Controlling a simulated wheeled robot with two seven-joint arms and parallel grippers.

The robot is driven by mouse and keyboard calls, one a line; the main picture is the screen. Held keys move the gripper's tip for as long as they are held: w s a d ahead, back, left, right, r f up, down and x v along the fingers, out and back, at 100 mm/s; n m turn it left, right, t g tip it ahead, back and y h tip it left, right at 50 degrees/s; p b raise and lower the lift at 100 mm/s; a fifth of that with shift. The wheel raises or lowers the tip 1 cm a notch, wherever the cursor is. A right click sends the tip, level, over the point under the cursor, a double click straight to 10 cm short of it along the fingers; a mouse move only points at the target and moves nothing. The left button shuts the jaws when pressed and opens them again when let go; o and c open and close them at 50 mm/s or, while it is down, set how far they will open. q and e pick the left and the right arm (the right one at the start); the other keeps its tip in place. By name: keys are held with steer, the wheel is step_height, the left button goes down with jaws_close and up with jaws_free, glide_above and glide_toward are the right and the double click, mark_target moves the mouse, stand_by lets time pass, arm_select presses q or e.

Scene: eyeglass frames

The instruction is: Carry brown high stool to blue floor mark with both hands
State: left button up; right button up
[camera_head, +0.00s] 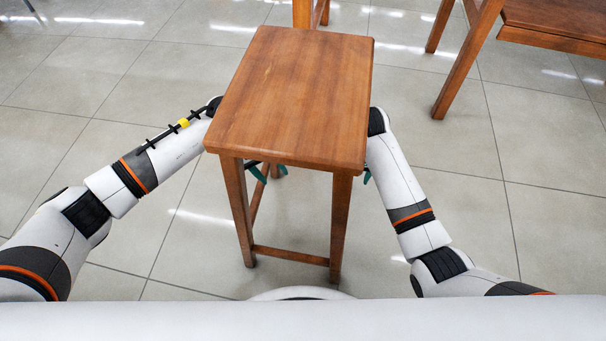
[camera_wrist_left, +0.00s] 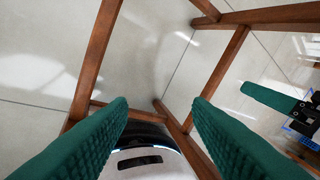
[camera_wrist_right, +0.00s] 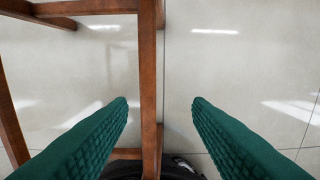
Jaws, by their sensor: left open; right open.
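The brown high stool (camera_head: 295,95) stands upright on the floor right in front of me in the head view. My left gripper (camera_head: 257,172) is at its left side, partly hidden under the seat, with its green fingers apart. In the left wrist view the fingers are spread and a stool leg (camera_wrist_left: 98,55) shows beyond them. My right gripper (camera_head: 367,177) is at the stool's right side, mostly hidden by the seat. In the right wrist view its fingers are apart, and a stool leg (camera_wrist_right: 148,75) appears between them. Neither gripper holds the stool.
A brown wooden table or bench (camera_head: 555,22) with slanted legs stands at the upper right. Another wooden piece (camera_head: 312,12) stands just behind the stool. The grey tiled floor (camera_head: 75,95) is open on the left and at the lower right (camera_head: 555,230).

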mark_target(257, 192)
steer(key=a+b, duration=0.1)
steer(key=b, duration=0.2)
steer(key=shift+w+a+b, duration=0.15)
steer(key=shift+a+b, duration=0.05)
steer(key=shift+b, duration=0.1)
steer(key=shift+a+r, duration=0.1)
steer(key=shift+r, duration=0.25)
arm_select(q)
steer(key=a+m+y, duration=0.1)
steer(key=a+f+m+y, duration=0.1)
steer(key=a+m+y, duration=0.1)
steer(key=w+a+f+m+t+y, duration=0.1)
steer(key=a+m, duration=0.1)
steer(key=shift+w+y, duration=0.1)
steer(key=shift+y, duration=0.2)
step_height(257, 192, down, 12)
steer(key=shift+d, duration=0.1)
arm_select(e)
step_height(257, 192, down, 12)
steer(key=shift+f, duration=0.1)
arm_select(q)
steer(key=shift+c, duration=0.4)
arm_select(e)
steer(key=shift+c, duration=0.4)
arm_select(q)
jaws_close()
arm_select(e)
jaws_close()
